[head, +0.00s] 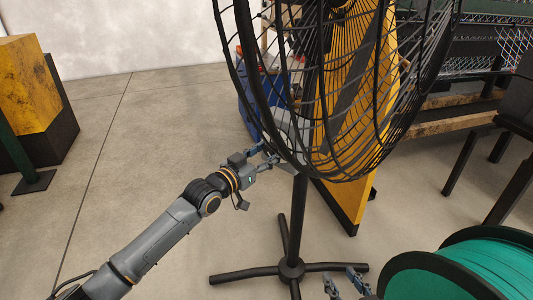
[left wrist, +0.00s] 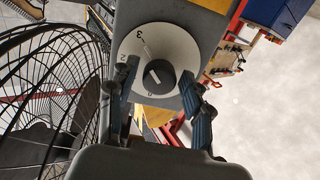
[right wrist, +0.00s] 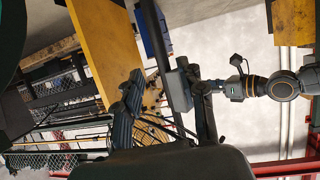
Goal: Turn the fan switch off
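The fan (head: 330,90) is a large black wire cage on a black stand, and its cage also fills the left of the left wrist view (left wrist: 50,90). The fan switch (left wrist: 158,75) is a round white dial with a dark knob and numbers, on a grey box. The knob's exact setting is hard to read. My left gripper (left wrist: 158,108) is open, its fingers on either side of the dial's lower part; contact cannot be told. In the head view it is beside the lower cage (head: 268,156). My right gripper (head: 346,284) is open and empty, low near the stand's base.
A green spool (head: 480,270) stands at the lower right. A yellow panel (head: 345,200) stands behind the fan. A yellow block (head: 25,85) is at the far left, and a dark bench (head: 480,120) is at the right. The floor at the left is clear.

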